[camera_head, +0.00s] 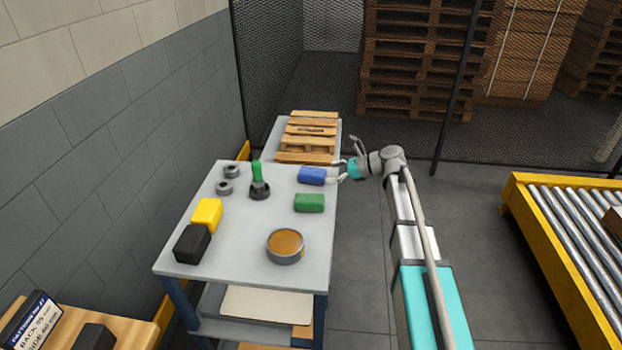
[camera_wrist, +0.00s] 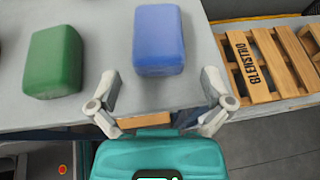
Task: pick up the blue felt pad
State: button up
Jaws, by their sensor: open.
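The blue felt pad (camera_head: 312,176) is a small rounded block lying near the right edge of the grey table (camera_head: 240,252). In the wrist view the blue pad (camera_wrist: 158,40) lies just ahead of the fingers, roughly centred between them. My gripper (camera_head: 349,161) is at the table's right edge, just right of the pad. In the wrist view my gripper (camera_wrist: 162,87) has its two fingers spread wide with nothing between the tips. It looks apart from the pad.
A green block (camera_head: 309,203) lies close to the pad. A round tin (camera_head: 285,246), a yellow block (camera_head: 207,215), a black block (camera_head: 192,243), grey rings (camera_head: 224,187) and a green-handled tool (camera_head: 258,180) share the table. A small pallet (camera_head: 307,145) sits behind.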

aim_at(316, 175)
dwell(0.3)
jog(key=shift+b+x, duration=0.8)
jog(key=shift+x, duration=1.85)
jog(key=shift+s+a+r, duration=0.1)
jog(key=shift+r, duration=0.1)
jog(key=c, duration=0.7)
